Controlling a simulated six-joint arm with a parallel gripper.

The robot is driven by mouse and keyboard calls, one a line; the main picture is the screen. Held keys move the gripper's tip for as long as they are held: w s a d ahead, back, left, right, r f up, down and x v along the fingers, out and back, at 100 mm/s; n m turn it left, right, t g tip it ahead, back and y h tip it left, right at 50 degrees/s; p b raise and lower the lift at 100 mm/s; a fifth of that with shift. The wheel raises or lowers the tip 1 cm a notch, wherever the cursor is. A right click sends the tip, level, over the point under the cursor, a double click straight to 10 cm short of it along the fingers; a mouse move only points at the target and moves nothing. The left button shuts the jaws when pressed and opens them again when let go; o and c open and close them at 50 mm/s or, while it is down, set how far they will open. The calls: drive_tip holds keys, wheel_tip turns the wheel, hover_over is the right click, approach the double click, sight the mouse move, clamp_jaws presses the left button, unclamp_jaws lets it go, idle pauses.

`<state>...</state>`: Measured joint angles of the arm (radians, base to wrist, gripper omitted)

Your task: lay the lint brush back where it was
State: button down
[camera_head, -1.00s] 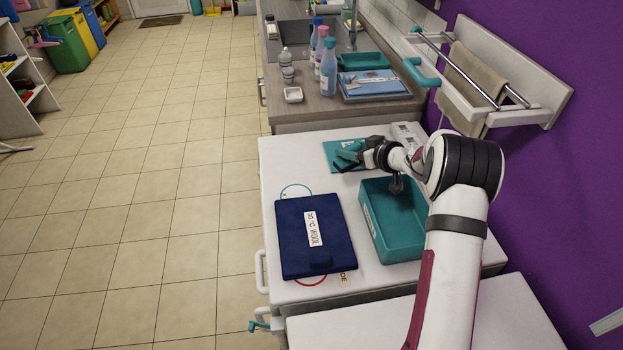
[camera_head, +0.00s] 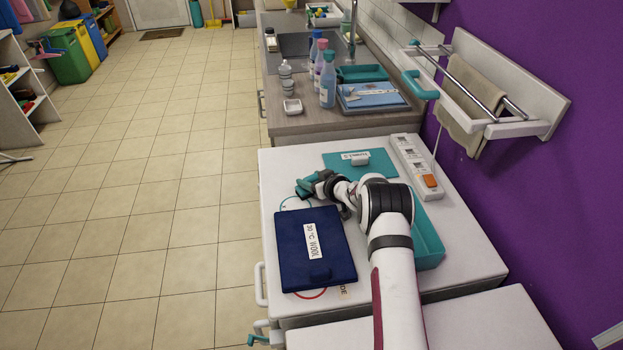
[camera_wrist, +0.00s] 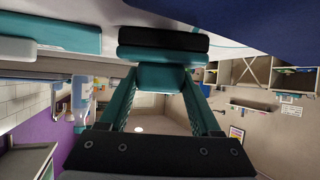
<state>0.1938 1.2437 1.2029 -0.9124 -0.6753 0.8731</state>
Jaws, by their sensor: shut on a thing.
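My gripper (camera_head: 309,187) is at the left part of the white counter, just behind the dark blue folded item (camera_head: 295,245) with a white label. In the wrist view my gripper (camera_wrist: 163,82) is shut on the lint brush (camera_wrist: 163,50), a teal piece with a black strip, held across the fingertips. In the head view the brush is hard to tell apart from the teal fingers. A teal circle outline (camera_head: 284,204) on the counter lies under and beside the gripper, partly hidden. I cannot tell whether the brush touches the counter.
A teal tray (camera_head: 428,240) is partly hidden behind my arm. A teal mat (camera_head: 335,160) with a small white labelled block (camera_head: 360,159) lies behind. A white power strip (camera_head: 408,158) stands at the right. A red circle outline (camera_head: 312,294) shows beneath the blue item's front edge.

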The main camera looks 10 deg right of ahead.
drive_tip(key=shift+c, duration=0.5)
unclamp_jaws()
drive_tip(key=shift+f, duration=0.1)
